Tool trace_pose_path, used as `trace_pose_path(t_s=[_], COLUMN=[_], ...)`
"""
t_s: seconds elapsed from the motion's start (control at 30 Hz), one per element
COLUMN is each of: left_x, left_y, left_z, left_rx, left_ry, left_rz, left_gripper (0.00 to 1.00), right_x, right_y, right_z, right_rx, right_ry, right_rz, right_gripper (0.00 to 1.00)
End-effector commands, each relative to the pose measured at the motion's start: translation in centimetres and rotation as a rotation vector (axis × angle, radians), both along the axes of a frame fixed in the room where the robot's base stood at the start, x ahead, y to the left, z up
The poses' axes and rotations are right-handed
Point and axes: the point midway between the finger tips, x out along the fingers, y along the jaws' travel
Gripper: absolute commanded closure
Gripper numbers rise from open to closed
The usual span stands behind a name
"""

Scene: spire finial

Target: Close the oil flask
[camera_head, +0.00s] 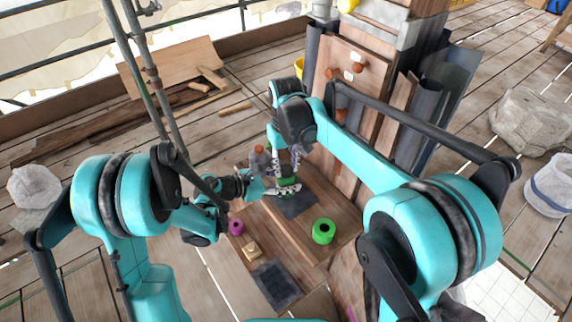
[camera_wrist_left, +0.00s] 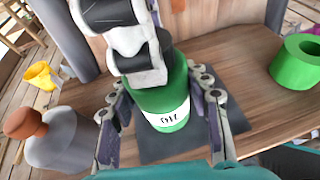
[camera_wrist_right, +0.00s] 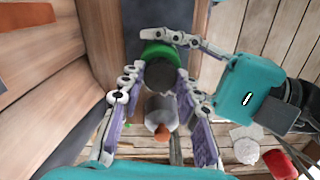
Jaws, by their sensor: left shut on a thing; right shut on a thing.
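The green oil flask (camera_wrist_left: 160,100) has a white label and stands upright over a dark mat (camera_wrist_left: 240,120) on the wooden bench. My left gripper (camera_wrist_left: 160,80) is shut around its body; the flask also shows in the head view (camera_head: 288,182). My right gripper (camera_wrist_right: 162,80) is above the flask, shut on a dark grey cap (camera_wrist_right: 162,74). In the left wrist view the cap (camera_wrist_left: 156,64) is at the flask's top, partly hidden by the right fingers. I cannot tell whether it is fully seated.
A grey bottle with an orange knob (camera_wrist_left: 60,140) stands beside the flask. A green ring (camera_head: 323,232), a magenta ring (camera_head: 236,227) and a wooden block (camera_head: 252,250) lie on the bench. A wooden panel with orange knobs (camera_head: 345,75) rises behind.

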Motion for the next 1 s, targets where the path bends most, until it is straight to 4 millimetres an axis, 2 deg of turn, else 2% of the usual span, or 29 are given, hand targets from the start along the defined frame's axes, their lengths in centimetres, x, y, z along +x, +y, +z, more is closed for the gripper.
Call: trace_pose_path(t_s=[0.5,0.63,0.7,0.83,0.87,0.93,1.0], left_x=[0.0,0.0,0.0,0.0,0.0,0.0,0.0], left_y=[0.03,0.03,0.03,0.03,0.03,0.03,0.03], left_z=[-0.06,-0.06,-0.06,-0.06,-0.06,-0.06,-0.06], left_rx=[0.002,0.002,0.002,0.002,0.002,0.002,0.002], left_ry=[0.0,0.0,0.0,0.0,0.0,0.0,0.0], left_rz=[0.0,0.0,0.0,0.0,0.0,0.0,0.0], left_gripper=[1.0,1.0,1.0,1.0,1.0,1.0,1.0], right_x=[0.01,0.03,0.04,0.04,0.04,0.03,0.03], right_y=[0.07,0.08,0.08,0.08,0.08,0.08,0.08], right_z=[-0.07,-0.09,-0.09,-0.09,-0.09,-0.09,-0.1], right_rx=[0.0,0.001,0.001,0.001,0.001,0.001,0.001], right_ry=[0.001,0.001,0.001,0.001,0.001,0.001,0.001], right_rz=[-1.269,-1.545,-1.652,-1.638,-1.638,-1.637,-1.636], right_gripper=[0.79,0.79,0.79,0.79,0.65,0.47,0.47])
